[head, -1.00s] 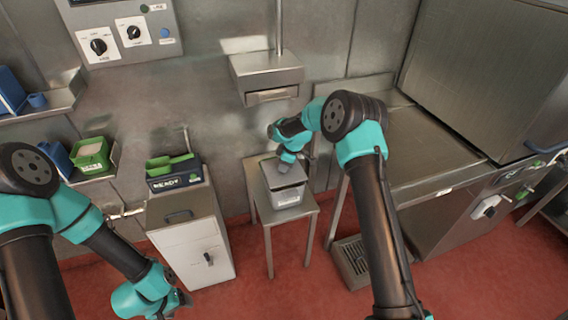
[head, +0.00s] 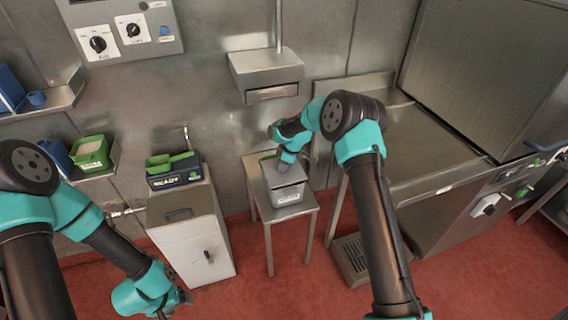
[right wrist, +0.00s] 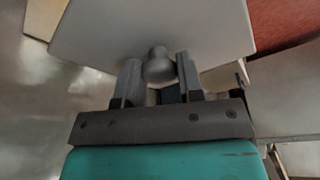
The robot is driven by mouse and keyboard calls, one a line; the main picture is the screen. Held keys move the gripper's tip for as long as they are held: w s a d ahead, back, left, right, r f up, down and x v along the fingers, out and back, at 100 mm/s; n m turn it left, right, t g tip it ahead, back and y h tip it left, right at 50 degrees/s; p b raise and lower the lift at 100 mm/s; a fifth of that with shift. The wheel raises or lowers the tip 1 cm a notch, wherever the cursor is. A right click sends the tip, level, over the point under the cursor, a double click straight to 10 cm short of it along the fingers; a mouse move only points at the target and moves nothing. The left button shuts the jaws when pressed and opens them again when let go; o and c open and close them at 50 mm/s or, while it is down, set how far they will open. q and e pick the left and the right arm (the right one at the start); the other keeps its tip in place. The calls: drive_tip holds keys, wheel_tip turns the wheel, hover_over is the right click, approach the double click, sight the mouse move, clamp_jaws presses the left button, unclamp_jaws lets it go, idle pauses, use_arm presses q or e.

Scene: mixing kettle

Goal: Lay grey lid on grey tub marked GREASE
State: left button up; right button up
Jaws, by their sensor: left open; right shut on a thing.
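The grey tub (head: 288,194) stands on a small metal table, with a pale label on its front that is too small to read. The grey lid (head: 283,176) is over the top of the tub; I cannot tell whether it rests fully on the rim. My right gripper (head: 285,162) is above it, shut on the lid's knob. In the right wrist view the knob (right wrist: 158,66) sits between the two fingers and the flat lid (right wrist: 150,28) spreads beyond them. My left gripper (head: 178,304) is open and empty at the lower left, away from the tub.
A metal dispenser (head: 266,75) hangs above. A steel counter (head: 420,150) is at right.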

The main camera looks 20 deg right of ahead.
drive_tip(key=shift+f, duration=0.25)
drive_tip(key=shift+f, duration=0.35)
drive_tip(key=shift+f, duration=0.25)
idle(0.3)
drive_tip(key=o, duration=1)
drive_tip(key=shift+o, duration=0.5)
drive_tip(key=o, duration=0.4)
drive_tip(key=shift+r, duration=0.15)
